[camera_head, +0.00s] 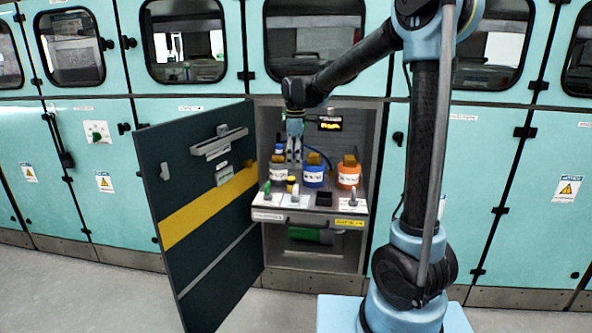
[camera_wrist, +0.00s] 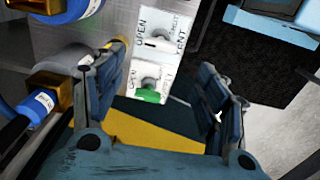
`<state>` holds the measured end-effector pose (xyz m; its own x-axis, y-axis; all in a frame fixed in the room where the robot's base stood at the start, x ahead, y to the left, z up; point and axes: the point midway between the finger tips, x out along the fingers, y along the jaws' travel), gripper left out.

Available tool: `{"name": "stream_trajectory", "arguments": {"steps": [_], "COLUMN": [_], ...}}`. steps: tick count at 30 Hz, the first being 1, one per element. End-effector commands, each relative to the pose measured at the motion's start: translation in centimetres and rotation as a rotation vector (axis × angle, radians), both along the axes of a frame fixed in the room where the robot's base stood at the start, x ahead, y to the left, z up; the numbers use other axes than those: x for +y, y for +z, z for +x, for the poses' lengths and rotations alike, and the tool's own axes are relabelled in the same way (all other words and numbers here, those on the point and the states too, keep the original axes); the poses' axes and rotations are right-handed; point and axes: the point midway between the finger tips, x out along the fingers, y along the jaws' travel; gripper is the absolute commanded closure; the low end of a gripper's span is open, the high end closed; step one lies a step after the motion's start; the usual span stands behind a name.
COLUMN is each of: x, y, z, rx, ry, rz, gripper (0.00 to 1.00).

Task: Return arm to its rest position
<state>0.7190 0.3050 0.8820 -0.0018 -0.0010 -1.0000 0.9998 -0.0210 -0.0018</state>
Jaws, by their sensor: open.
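My gripper (camera_head: 294,150) is inside the open cabinet, above the shelf and near the white-and-grey canister (camera_head: 278,172) on the left. In the wrist view my gripper (camera_wrist: 160,95) shows its two fingers spread wide with nothing between them. My arm reaches from its base at the right, over and down into the cabinet opening. A blue canister (camera_head: 313,175) and an orange canister (camera_head: 348,176) stand to the right of the gripper. Whether a fingertip touches the left canister cannot be told.
The cabinet door (camera_head: 195,210) stands swung open at the left, dark with a yellow stripe. The shelf (camera_head: 330,213) carries small valves and labels. The floor in front is clear.

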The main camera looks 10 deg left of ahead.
Motion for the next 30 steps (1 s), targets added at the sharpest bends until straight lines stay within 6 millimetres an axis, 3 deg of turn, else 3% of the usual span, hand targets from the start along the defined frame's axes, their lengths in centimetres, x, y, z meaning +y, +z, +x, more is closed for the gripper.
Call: {"name": "stream_trajectory", "arguments": {"steps": [17,20,30], "x": [-0.5,-1.8,-9.7], "y": [1.0,1.2,2.0], "z": [-0.2,-0.7,-4.7], "rx": [-0.001,-0.005,-0.033], "ry": [-0.012,-0.051,-0.310], "rz": [0.001,0.003,0.022], "gripper": [0.33,0.33,0.33]}}
